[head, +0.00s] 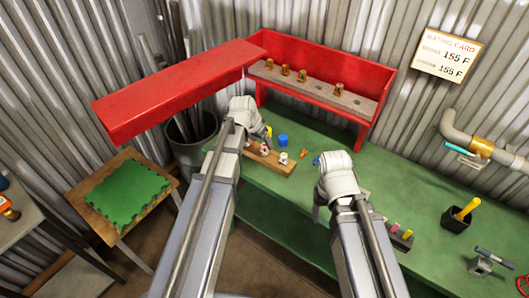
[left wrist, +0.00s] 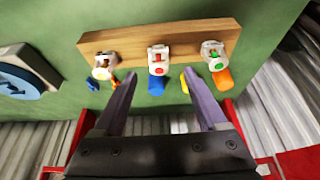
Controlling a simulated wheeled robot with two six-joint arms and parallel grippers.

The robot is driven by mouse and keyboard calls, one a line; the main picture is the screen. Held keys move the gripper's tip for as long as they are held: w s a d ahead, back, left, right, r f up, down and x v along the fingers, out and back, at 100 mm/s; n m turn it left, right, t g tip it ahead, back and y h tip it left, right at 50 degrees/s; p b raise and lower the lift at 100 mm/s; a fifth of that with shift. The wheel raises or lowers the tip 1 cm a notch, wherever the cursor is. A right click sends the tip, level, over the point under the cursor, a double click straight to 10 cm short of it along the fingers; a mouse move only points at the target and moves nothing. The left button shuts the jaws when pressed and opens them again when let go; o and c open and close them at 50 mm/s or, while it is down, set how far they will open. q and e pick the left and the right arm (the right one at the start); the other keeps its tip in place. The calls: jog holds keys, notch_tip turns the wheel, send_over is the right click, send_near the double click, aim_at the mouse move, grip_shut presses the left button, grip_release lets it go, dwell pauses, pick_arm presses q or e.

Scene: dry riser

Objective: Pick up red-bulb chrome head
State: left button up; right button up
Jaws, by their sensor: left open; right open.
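A wooden board (left wrist: 125,42) holds three chrome heads in a row in the left wrist view. The middle head (left wrist: 158,52) shows a red bulb and a red dot. The right head (left wrist: 213,50) shows a green bulb; the left head (left wrist: 102,66) has an unclear orange-red bulb. My left gripper (left wrist: 157,80) is open, its fingers either side of the line to the middle head, and holds nothing. In the head view the board (head: 278,166) lies below my left gripper (head: 266,132), which partly hides it. My right gripper (head: 317,212) is open over the green bench.
A red shelf (head: 375,80) with several brass pieces stands behind the green bench (head: 290,205). Blue and orange cylinders lie near the board. A black cup (head: 456,219) and a small block with coloured pegs (head: 398,238) stand right. A grey bin (head: 190,145) is left.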

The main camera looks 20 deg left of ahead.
aim_at(264, 145)
pick_arm(q)
jog(key=b+x, duration=0.4)
jog(key=x, duration=0.1)
jog(key=shift+f+b, duration=0.1)
jog(key=shift+b, duration=0.2)
jog(key=shift+s, duration=0.1)
jog(key=shift+c, duration=0.3)
grip_shut()
